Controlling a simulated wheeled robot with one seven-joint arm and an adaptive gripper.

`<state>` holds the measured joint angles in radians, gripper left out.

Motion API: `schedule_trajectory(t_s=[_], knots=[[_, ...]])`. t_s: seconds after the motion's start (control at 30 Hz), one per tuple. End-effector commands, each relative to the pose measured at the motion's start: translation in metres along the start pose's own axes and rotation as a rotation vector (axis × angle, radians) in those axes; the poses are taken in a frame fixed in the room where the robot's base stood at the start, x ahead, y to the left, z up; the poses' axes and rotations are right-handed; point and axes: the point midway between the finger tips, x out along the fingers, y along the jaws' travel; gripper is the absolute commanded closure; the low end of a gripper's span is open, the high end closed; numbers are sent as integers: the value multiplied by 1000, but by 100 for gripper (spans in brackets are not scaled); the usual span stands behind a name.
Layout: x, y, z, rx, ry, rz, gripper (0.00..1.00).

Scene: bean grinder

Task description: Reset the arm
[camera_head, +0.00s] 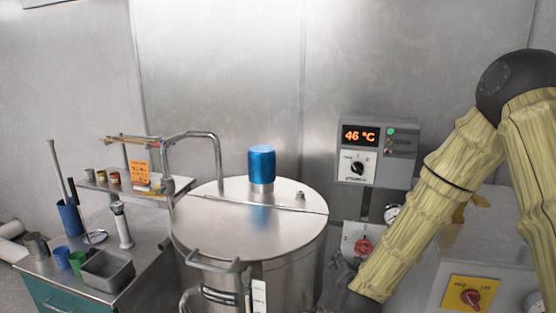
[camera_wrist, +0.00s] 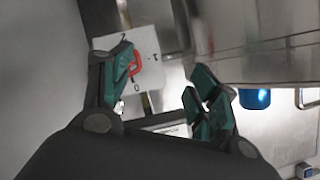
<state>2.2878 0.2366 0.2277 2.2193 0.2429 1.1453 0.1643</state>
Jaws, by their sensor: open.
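My gripper (camera_wrist: 165,85) is open and empty in the wrist view, with its green-padded fingers apart. Behind the left finger is a white plate (camera_wrist: 155,42) with a red knob (camera_wrist: 135,63), partly covered by that finger. In the head view my arm, in a yellowish sleeve, comes in from the right and reaches down to the lower middle. I cannot tell whether a finger touches the knob.
A steel vat (camera_head: 250,230) with a blue cap (camera_head: 262,163) on its lid stands left of my arm. A control box (camera_head: 376,153) reads 46 °C. A box with a yellow switch panel (camera_head: 469,293) is at right. A bench with cups and a metal tray (camera_head: 107,270) is at left.

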Motion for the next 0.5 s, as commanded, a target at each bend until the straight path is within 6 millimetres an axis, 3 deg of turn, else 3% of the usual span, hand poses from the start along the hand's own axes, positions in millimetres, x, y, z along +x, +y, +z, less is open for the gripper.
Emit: schedule_trajectory(t_s=[0.03,0.27,0.5], knots=[[-4,16,28,-33,-56,18,39],[-35,87,138,-171,-304,83,39],[-94,162,237,-307,-574,144,39]])
